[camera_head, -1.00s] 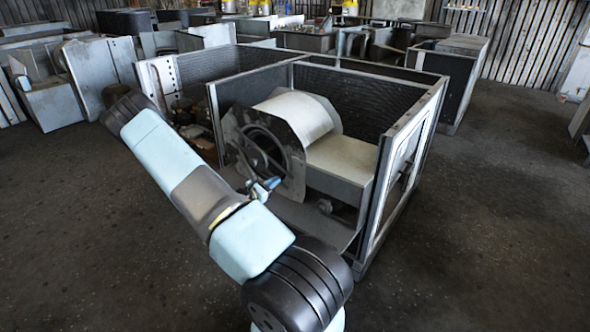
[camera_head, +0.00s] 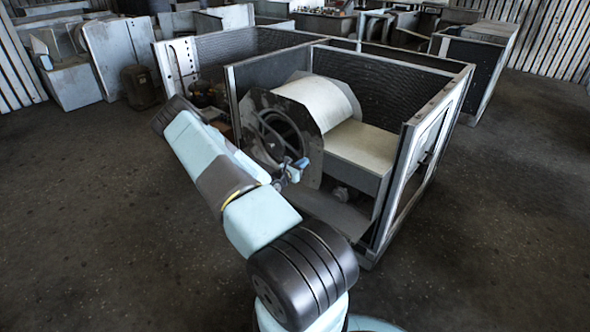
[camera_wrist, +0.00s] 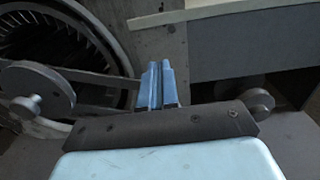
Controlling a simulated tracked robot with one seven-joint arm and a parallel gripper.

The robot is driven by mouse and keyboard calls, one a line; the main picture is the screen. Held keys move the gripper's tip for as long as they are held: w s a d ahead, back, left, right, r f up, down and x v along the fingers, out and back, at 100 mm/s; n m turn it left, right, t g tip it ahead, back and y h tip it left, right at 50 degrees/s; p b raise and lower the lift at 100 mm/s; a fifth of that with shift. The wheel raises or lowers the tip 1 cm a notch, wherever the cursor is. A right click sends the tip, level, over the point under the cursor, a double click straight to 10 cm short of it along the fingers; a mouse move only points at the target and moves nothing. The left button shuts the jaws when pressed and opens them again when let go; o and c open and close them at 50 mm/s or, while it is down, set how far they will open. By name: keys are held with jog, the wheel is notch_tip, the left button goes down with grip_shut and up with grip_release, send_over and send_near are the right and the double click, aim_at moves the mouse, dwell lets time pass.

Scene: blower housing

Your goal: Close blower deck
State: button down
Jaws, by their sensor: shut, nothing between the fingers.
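The blower deck (camera_head: 362,155) sits inside an open-topped metal housing (camera_head: 405,190). A rounded blower casing (camera_head: 322,102) with a dark round inlet (camera_head: 282,138) stands at its left. My gripper (camera_head: 297,168) is in front of the deck, near the lower right of the inlet. In the wrist view my gripper (camera_wrist: 160,83) shows two blue fingers side by side, shut with nothing between them. Behind the fingers is a grey plate (camera_wrist: 158,50). The deck's front panel (camera_wrist: 240,42) is to the right. Whether the fingers touch the deck cannot be told.
In the wrist view a round pulley (camera_wrist: 38,90) is left of the fingers and a smaller round part (camera_wrist: 258,100) is right. A dark panel (camera_head: 238,100) divides the housing. Other cabinets (camera_head: 470,65) stand behind. The floor (camera_head: 510,240) at right is clear.

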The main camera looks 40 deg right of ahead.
aim_at(315, 154)
jog(key=d, duration=0.5)
jog(key=shift+w+d, duration=0.1)
jog(key=shift+w, duration=0.1)
jog(key=shift+d, duration=0.15)
jog(key=shift+w, duration=0.1)
